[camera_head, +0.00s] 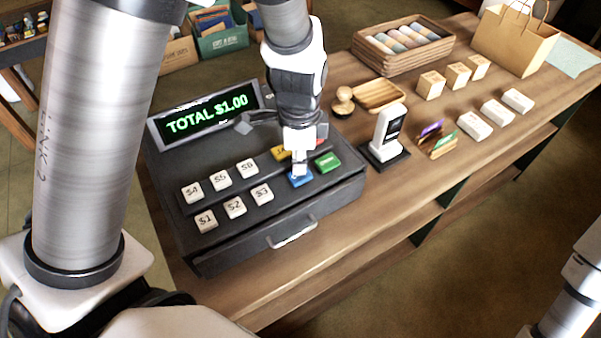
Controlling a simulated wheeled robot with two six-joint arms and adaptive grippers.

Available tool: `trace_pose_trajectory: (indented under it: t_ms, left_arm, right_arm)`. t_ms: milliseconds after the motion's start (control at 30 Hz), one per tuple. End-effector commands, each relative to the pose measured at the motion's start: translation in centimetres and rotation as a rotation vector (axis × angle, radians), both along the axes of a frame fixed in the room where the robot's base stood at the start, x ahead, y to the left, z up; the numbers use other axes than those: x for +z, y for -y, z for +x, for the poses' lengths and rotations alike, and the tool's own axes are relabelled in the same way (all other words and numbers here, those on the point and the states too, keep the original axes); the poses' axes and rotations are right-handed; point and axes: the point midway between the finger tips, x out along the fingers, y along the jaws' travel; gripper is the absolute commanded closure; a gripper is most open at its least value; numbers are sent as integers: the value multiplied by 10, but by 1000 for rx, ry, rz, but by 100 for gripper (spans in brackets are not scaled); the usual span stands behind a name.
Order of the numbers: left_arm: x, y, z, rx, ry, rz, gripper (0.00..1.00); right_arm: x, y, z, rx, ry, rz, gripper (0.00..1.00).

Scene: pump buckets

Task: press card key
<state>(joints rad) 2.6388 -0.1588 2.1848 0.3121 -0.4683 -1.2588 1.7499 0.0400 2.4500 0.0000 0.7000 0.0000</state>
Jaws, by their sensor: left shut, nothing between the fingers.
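A dark cash register (240,235) stands on the wooden counter. Its display (205,115) reads "TOTAL $1.00" in green. White keys marked with dollar amounts, such as the $2 key (234,207), fill its left side. On its right side are a blue key (300,177), a green key (327,162) and a yellow key (280,153); a red key shows partly behind my gripper. My left gripper (300,170) is shut and points down, its tips at the blue key, touching or just above it. The blue key's label is hidden. My right gripper is out of view.
Right of the register stand a white card terminal (388,132), a small card holder (438,145), a wooden stamp (344,100) and a wooden tray (378,96). Small boxes, a crate (405,45) and a paper bag (515,40) stand farther back.

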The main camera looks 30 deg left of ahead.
Motion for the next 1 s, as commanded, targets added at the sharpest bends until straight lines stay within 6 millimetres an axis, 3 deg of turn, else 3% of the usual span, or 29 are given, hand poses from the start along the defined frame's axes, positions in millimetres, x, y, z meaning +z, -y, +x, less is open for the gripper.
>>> trace_pose_trajectory:
  t_ms: [1000]
  left_arm:
    - [-16,0,0,0,0,0,100]
  right_arm:
    - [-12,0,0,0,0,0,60]
